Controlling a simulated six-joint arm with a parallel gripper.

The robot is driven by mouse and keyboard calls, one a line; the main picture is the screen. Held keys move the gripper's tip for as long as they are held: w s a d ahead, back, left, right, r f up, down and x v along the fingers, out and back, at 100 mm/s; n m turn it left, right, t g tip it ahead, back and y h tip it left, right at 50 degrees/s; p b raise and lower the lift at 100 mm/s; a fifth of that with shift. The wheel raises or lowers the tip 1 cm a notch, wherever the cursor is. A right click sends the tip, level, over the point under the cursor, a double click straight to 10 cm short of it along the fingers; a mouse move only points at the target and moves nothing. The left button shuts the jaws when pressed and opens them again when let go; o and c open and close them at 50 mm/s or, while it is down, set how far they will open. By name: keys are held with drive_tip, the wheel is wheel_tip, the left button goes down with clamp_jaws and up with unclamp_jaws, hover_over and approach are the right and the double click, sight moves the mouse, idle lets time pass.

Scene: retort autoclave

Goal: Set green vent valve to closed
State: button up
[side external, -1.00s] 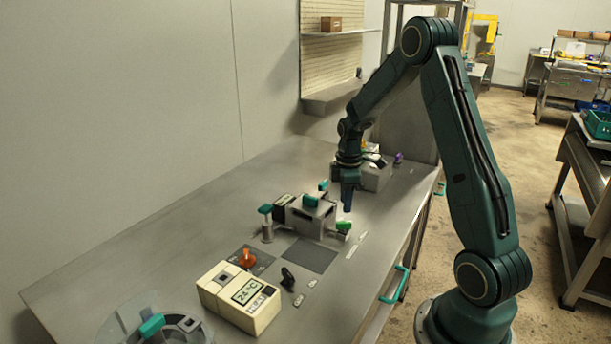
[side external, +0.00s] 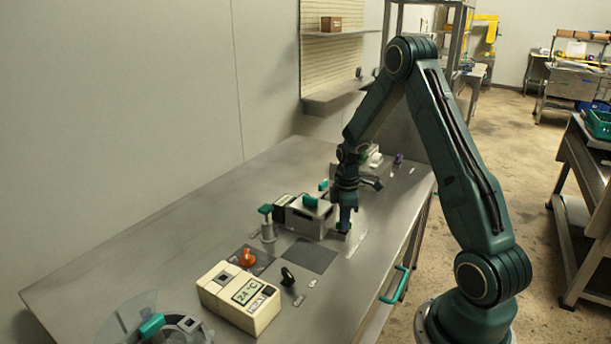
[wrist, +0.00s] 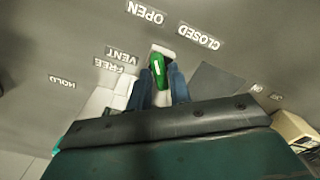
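The green vent valve handle (wrist: 157,70) shows in the wrist view, with a pale base behind it. Its far end points up between the OPEN label (wrist: 145,12) and the CLOSED label (wrist: 198,36). My gripper (wrist: 162,76) has its two blue fingers apart, one on each side of the handle. Whether they touch it is unclear. In the side view my gripper (side external: 344,228) is down at the right front of the grey valve housing (side external: 305,216) and hides the green handle.
An orange knob (side external: 247,258), a black knob (side external: 288,277) and a cream temperature box (side external: 240,297) reading 24 °C are nearer the camera. A dark square patch (side external: 309,255) of the bench is bare.

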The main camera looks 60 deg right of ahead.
clamp_jaws()
drive_tip(key=shift+m, duration=0.4)
drive_tip(key=m, duration=0.9)
drive_tip(key=shift+m, duration=2.1)
drive_tip(key=shift+o, duration=2)
unclamp_jaws()
